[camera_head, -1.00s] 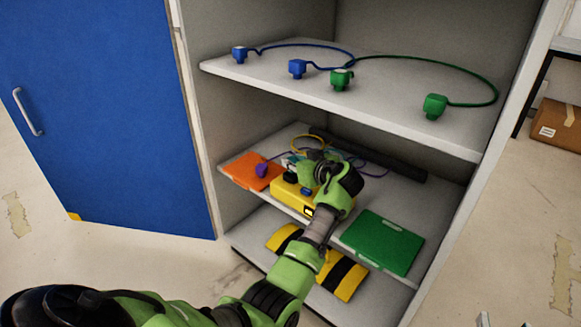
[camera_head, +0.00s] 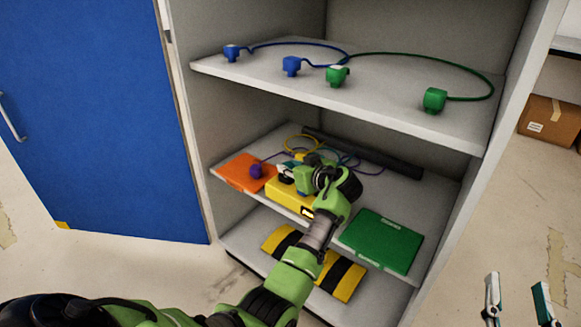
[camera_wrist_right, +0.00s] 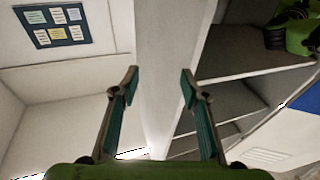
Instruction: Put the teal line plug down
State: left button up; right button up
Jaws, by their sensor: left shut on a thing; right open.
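My left gripper (camera_head: 288,172) is in the middle compartment of the cabinet, low over the yellow box (camera_head: 287,195). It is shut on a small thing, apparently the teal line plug. The plug is mostly hidden by the fingers and wrist, so I cannot tell whether it touches the box. A thin teal cord (camera_head: 327,155) shows behind the wrist. My right gripper (camera_head: 516,284) is open and empty at the lower right, outside the cabinet. Its open fingers also show in the right wrist view (camera_wrist_right: 160,76).
An orange panel (camera_head: 236,174) with a purple plug (camera_head: 256,171) lies left. A green panel (camera_head: 382,241) lies right, and a dark bar (camera_head: 395,163) at the back. Blue plugs (camera_head: 291,66) and green plugs (camera_head: 434,100) stand on the upper shelf (camera_head: 400,121). The blue door (camera_head: 95,110) stands open.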

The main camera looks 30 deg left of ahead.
pick_arm(q)
jog(key=shift+f, duration=0.1)
jog(key=o, duration=1.1)
pick_arm(e)
jog(key=shift+s+r+t, duration=0.1)
jog(key=shift+r+t, duration=0.2)
jog(key=shift+r, duration=0.3)
